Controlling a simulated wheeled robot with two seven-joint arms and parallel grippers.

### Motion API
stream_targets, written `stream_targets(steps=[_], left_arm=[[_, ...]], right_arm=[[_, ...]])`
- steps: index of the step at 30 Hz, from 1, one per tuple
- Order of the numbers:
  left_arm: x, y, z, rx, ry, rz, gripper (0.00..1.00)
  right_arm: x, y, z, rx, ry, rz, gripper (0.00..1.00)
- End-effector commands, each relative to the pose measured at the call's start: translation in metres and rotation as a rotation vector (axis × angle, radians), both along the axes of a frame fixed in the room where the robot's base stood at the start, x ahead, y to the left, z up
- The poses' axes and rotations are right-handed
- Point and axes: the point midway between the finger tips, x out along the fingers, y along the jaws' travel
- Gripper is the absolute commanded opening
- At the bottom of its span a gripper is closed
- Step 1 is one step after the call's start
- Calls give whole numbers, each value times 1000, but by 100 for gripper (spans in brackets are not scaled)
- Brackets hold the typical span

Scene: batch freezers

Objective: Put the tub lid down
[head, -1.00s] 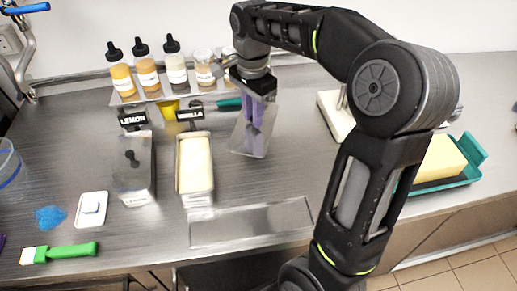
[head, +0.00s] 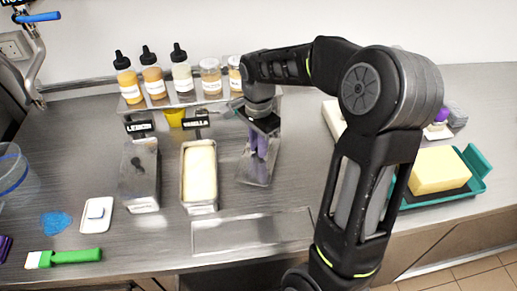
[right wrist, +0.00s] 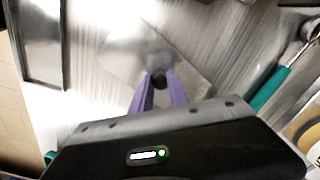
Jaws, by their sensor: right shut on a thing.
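The tub lid (head: 255,172) is a shiny, flat metal plate to the right of the open vanilla tub (head: 199,172). In the right wrist view the lid (right wrist: 130,45) has a dark knob, with the purple fingers of my right gripper (right wrist: 158,84) closed around it. In the head view my right gripper (head: 259,150) is upright over the lid, shut on its knob. The lid is at or very near the counter; I cannot tell whether it touches. The lemon tub (head: 140,180) has its lid on. My left gripper does not show.
A rack with bottles and jars (head: 185,102) stands behind the tubs. A recessed metal plate (head: 252,232) lies in front. A teal tray (head: 478,165) with a yellow block is at right. A green brush (head: 75,257) and white scale (head: 97,214) are at left.

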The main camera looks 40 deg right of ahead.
Motion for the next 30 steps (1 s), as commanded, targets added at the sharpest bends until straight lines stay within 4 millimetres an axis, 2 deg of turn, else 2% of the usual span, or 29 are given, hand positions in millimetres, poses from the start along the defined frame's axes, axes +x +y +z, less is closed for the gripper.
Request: stream_targets(steps=[4,16,17,18,24,30], left_arm=[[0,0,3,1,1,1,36],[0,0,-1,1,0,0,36],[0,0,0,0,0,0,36],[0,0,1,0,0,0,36],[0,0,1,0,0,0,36],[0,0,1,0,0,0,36]], right_arm=[[-1,0,-17,0,3,0,0],[0,0,-24,0,0,0,0],[0,0,-23,0,0,0,21],[0,0,-22,0,0,0,25],[0,0,-22,0,0,-1,41],[0,0,-22,0,0,-1,42]])
